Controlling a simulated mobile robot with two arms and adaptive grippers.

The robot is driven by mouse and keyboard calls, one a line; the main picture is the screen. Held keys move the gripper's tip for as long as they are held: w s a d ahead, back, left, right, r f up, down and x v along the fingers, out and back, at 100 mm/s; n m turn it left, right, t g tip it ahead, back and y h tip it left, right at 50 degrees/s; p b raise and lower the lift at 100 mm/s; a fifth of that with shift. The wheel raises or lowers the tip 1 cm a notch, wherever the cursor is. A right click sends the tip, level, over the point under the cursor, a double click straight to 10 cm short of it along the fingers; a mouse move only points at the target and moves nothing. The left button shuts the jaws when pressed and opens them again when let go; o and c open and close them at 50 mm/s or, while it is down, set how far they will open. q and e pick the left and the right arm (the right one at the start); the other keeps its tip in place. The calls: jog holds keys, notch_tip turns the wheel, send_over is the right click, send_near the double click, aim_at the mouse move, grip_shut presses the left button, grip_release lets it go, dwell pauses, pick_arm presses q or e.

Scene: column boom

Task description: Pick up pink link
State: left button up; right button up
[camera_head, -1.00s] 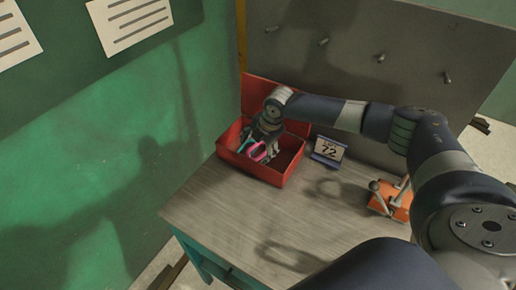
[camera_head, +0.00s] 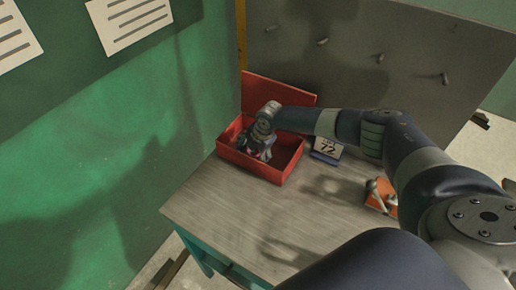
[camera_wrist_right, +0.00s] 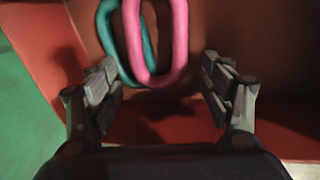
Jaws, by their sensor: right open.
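The pink link (camera_wrist_right: 180,42) is a rounded oblong ring in the right wrist view, inside the red box (camera_head: 247,163). A teal link (camera_wrist_right: 108,42) lies against it on the left, partly behind it. My right gripper (camera_wrist_right: 158,82) is open, with one finger on each side of the links' near ends. In the head view, my right gripper (camera_head: 257,150) is down in the box and hides most of the links. My left gripper is not in view.
The box stands on a grey table (camera_head: 225,205) in the corner by the green wall, its lid raised behind. A sign with 72 (camera_head: 328,148) and an orange block with pegs (camera_head: 380,196) stand to the right. The table front is clear.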

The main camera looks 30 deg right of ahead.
aim_at(252, 154)
jog(key=c, duration=1.4)
notch_tip(252, 154, up, 10)
jog(key=b, duration=0.2)
jog(key=shift+b, duration=0.35)
